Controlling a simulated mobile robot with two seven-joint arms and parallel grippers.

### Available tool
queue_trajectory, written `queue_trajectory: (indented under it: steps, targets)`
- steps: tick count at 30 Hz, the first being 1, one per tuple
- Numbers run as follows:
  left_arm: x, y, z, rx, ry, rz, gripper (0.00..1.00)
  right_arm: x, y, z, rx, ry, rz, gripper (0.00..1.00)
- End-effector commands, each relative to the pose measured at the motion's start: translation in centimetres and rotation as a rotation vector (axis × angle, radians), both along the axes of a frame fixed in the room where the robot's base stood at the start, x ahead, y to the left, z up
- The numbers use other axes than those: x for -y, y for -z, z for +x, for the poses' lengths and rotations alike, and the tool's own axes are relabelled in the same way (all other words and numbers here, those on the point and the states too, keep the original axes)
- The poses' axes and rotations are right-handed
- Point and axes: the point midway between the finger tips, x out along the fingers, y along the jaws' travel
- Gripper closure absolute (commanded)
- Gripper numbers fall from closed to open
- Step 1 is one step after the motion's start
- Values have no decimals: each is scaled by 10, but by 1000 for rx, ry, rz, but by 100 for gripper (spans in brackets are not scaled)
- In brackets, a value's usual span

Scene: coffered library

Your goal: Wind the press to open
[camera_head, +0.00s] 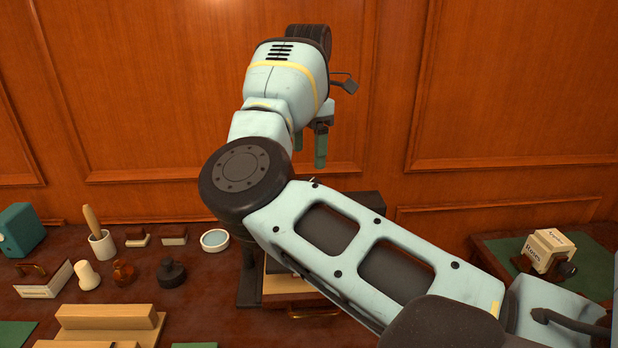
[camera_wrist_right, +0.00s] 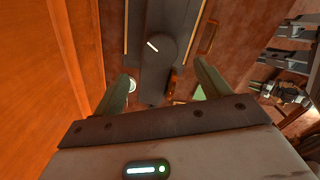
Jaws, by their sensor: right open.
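The dark press (camera_head: 249,283) stands on the desk, mostly hidden behind my right arm in the head view. A post and part of its dark upper body show around the arm. In the right wrist view, the press (camera_wrist_right: 172,22) shows from above as dark parts, with a rounded end and a short white mark. I cannot make out its winding handle clearly. My right gripper (camera_head: 312,152) is open and empty, above and behind the press near the panelled wall. Its two green fingers (camera_wrist_right: 162,90) are spread over the press in the wrist view, apart from it.
To the left stand a white cup with a wooden tool (camera_head: 102,243), a round dish (camera_head: 215,239), a dark stamp (camera_head: 171,272) and a wooden stand (camera_head: 105,320). A white box (camera_head: 549,250) is at right.

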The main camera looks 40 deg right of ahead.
Motion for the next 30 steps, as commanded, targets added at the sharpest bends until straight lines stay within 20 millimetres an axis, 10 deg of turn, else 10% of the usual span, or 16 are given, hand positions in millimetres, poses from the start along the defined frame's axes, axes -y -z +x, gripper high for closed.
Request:
queue_trajectory:
  steps: [15,26,30]
  targets:
    - [0,0,1,2,1,-1,64,0,67,-1,-2,0,-1,25]
    - [0,0,2,3,0,-1,64,1,73,-1,-1,0,-2,25]
    - [0,0,2,3,0,-1,64,1,73,-1,-2,0,-2,39]
